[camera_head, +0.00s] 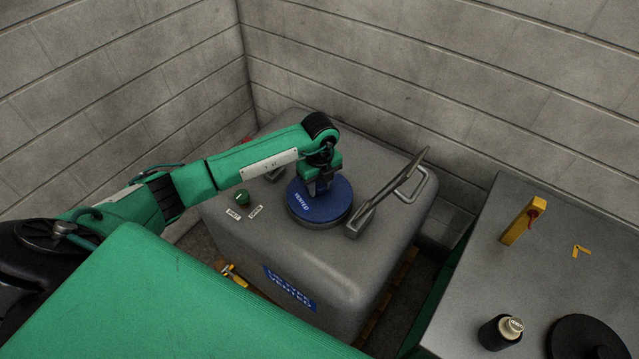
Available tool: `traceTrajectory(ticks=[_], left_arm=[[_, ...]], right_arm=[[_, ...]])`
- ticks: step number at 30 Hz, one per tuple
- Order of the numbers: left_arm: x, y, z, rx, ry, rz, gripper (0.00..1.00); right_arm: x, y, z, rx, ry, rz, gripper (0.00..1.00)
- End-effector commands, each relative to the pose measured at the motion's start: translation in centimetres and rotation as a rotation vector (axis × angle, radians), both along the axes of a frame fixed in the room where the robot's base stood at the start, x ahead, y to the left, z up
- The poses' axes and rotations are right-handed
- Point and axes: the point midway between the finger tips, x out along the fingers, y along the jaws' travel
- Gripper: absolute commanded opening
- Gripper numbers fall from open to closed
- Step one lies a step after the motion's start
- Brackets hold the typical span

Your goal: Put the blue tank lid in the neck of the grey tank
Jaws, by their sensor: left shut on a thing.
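The grey tank (390,245) stands in the corner of block walls, with a blue label on its front side. The round blue tank lid (318,207) is over the tank's neck (312,224), a grey ring on the top face. The lid looks level and covers the neck's opening. I cannot tell whether it is fully seated. My left gripper (319,188) comes down from above and is shut on the middle of the lid; its fingertips are partly hidden. My right gripper is not in view.
A grey lever (388,192) stands tilted on the tank just right of the lid, near a handle (410,185). A green cap (242,198) and small tags lie left. A grey bench (540,240) at right holds a yellow block (520,222) and a dark jar (497,333).

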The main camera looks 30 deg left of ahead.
Motion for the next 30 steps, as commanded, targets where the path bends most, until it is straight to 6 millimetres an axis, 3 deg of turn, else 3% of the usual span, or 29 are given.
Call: traceTrajectory(ticks=[6,7,9,10,22,30], left_arm=[[0.0,0.0,-0.3,0.0,0.0,0.0,0.0],[0.0,0.0,-0.2,0.0,0.0,0.0,0.39],[0.0,0.0,-0.2,0.0,0.0,0.0,0.52],[0.0,0.0,-0.2,0.0,0.0,0.0,0.54],[0.1,0.1,0.8,-0.001,-0.003,0.0,0.54],[0.1,0.0,6.1,0.001,-0.005,-0.001,0.54]], right_arm=[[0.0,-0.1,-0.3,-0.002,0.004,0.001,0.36],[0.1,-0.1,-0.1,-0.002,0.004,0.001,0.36],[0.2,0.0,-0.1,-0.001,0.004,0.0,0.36],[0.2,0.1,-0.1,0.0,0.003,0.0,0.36],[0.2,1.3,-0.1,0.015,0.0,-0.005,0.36],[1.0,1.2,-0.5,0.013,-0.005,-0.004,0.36]])
